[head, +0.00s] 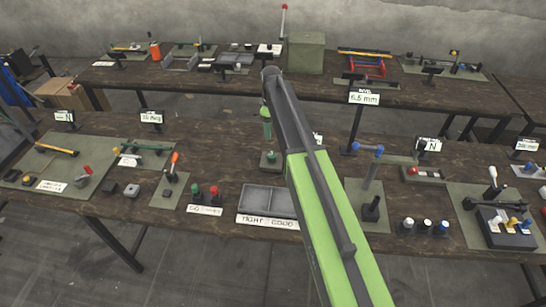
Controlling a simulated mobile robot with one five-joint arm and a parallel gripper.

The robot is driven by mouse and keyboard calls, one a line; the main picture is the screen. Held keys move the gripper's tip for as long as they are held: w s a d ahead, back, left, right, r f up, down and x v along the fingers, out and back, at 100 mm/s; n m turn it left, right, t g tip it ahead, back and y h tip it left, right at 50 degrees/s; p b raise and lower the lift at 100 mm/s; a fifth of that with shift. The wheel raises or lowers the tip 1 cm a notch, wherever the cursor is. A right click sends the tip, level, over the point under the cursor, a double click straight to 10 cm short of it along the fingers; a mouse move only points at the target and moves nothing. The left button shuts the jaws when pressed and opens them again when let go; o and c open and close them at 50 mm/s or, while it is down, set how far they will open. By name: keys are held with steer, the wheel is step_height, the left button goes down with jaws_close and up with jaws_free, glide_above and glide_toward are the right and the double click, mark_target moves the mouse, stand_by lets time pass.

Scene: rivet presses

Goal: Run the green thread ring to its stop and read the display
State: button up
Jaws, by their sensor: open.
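A green upright piece (267,130) stands over a small dark base (270,161) on the near bench, just left of my arm. It looks like the thread ring station, but I cannot make out the ring itself or its height. My arm reaches from the bottom right up past it. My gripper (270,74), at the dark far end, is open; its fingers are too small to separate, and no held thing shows. Beside the station, a white display (318,137) is mostly hidden behind my arm. Another display (364,97) reads about 6.5 mm.
A grey divided tray (268,201) with a sign (267,221) lies in front. Red and green buttons (205,191) stand left of it. A blue-handled press (369,160) stands right of my arm. A green box (306,53) is on the back bench. Bare wood lies between stations.

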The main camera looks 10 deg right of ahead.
mark_target(272, 155)
step_height(272, 155, down, 15)
steer(key=b, duration=1.3)
steer(key=shift+r, duration=0.3)
jaws_close()
steer(key=shift+d, duration=0.2)
steer(key=shift+a, duration=0.15)
